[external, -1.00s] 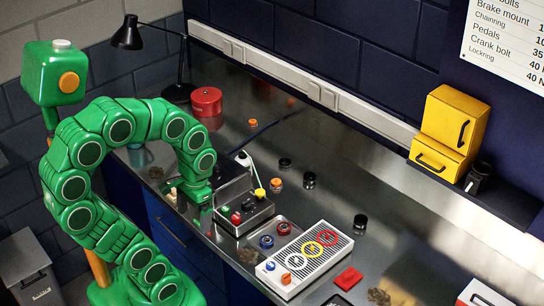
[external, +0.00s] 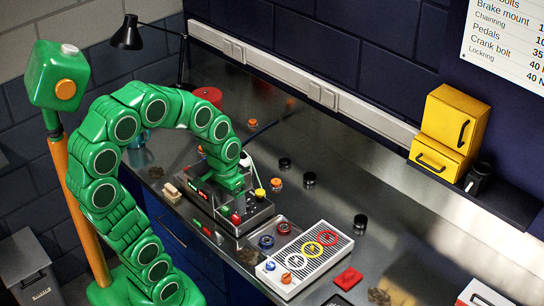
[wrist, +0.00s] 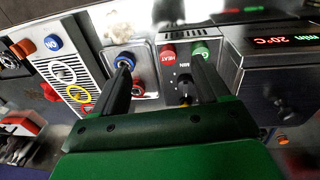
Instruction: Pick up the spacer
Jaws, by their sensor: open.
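No part is labelled as the spacer, so I cannot tell which one it is. Small ring-like parts are in view: a blue one (external: 266,241) and a red one (external: 284,228) lie in a shallow metal tray (external: 262,254). In the wrist view the blue part (wrist: 125,58) is partly behind one finger, and the red part (wrist: 136,87) is beside that finger. My gripper (wrist: 158,60) is open and empty. It points down over the metal control box (wrist: 228,68) with its red HEAT button, green button and black dial.
A white slotted panel (external: 311,262) with coloured rings stands right of the tray. Loose orange (external: 276,183) and black (external: 309,180) round parts lie behind. A yellow cabinet (external: 455,125) stands on the right shelf. The mid-right bench is largely clear.

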